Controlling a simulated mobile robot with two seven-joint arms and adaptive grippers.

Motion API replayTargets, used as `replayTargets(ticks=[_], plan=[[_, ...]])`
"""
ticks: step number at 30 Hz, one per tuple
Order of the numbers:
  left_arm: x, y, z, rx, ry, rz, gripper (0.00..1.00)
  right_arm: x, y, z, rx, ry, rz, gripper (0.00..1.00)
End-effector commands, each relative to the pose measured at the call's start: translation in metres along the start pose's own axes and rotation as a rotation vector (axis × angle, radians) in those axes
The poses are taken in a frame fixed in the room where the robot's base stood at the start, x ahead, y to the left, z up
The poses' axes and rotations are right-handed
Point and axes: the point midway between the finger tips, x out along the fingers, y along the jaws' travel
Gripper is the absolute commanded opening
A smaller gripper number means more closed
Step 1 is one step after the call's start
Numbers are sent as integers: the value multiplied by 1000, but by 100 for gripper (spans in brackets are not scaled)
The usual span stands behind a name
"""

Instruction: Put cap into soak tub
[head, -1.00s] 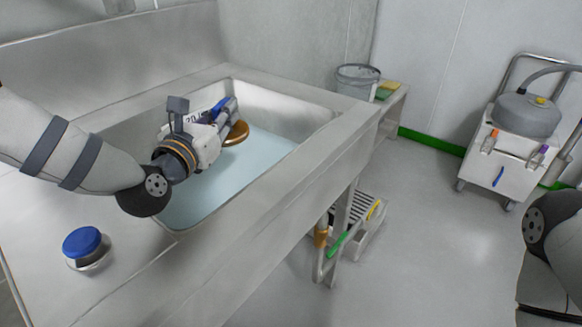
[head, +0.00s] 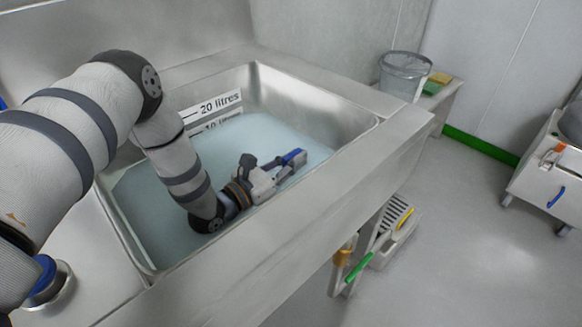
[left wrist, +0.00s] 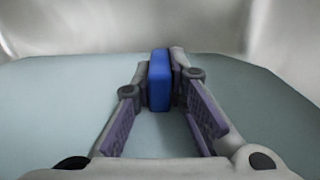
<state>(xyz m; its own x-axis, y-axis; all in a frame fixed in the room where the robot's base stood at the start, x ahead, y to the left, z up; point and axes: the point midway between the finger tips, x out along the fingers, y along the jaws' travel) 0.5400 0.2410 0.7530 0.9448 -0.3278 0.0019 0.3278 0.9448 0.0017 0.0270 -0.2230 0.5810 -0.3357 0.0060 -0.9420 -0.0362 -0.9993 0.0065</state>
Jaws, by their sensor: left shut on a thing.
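The soak tub (head: 320,100) is a steel basin of pale blue water, with litre marks on its back wall. My left gripper (head: 288,162) is inside the tub, low at the water. It is shut on the cap, of which only a blue upright part (head: 295,155) shows. In the left wrist view this blue part (left wrist: 159,80) stands between the fingertips of my left gripper (left wrist: 160,88), with water around and below. The brown disc seen earlier beside it is not visible. I cannot tell whether it is under water. My right gripper is not in view.
A blue knob on a metal base (head: 48,282) sits on the counter at front left, partly behind my arm. The tub's front rim is a wide steel ledge.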

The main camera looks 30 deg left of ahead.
Motion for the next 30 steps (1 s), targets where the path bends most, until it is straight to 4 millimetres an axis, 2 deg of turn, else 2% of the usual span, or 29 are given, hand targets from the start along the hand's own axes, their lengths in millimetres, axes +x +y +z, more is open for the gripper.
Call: replayTargets(ticks=[1,2,8,12,13,15,23,25,30], plan=[[-1,-1,-14,-1,6,-1,0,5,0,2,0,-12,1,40],[-1,-1,-18,-2,5,-1,0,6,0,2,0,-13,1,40],[0,0,-14,-1,-1,1,0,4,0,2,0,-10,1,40],[0,0,-20,-2,2,1,0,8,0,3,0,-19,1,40],[0,0,-20,-1,3,1,18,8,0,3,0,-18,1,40],[0,0,-19,-1,2,0,33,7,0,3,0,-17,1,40],[0,0,-18,-1,2,1,33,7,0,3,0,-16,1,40],[0,0,-11,1,-2,0,33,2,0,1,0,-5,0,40],[-35,1,-14,-3,3,5,33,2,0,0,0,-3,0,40]])
